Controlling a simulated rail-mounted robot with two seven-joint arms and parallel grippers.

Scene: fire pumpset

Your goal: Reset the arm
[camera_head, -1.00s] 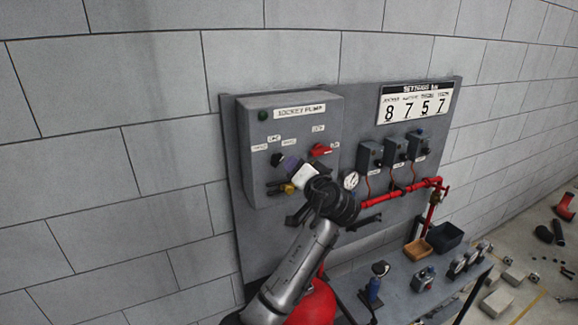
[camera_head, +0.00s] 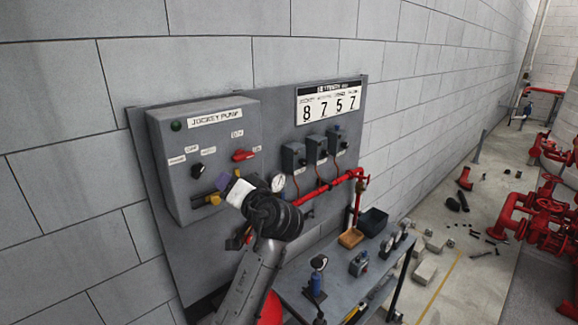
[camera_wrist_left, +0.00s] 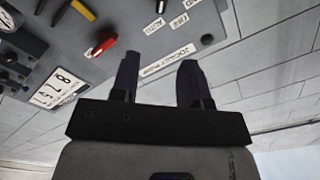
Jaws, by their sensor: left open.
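My left gripper (camera_head: 223,182) is in front of the lower part of the grey jockey pump control box (camera_head: 165,150). In the left wrist view its two dark fingers (camera_wrist_left: 158,78) are spread apart with nothing between them. Beyond them is the "JOCKEY PUMP" label (camera_wrist_left: 168,62). The box carries a red switch (camera_head: 243,155), a black knob (camera_head: 197,171) and a yellow handle (camera_head: 213,198). In the head view the fingertips overlap the area near the yellow handle; I cannot tell whether they touch it. My right gripper is not seen.
A backboard holds a number sign (camera_head: 329,102), small grey boxes (camera_head: 317,148), a gauge (camera_head: 277,183) and red piping (camera_head: 335,183). Below is a bench (camera_head: 335,285) with trays and parts. Loose items and red pipework (camera_head: 540,210) lie to the right on the floor.

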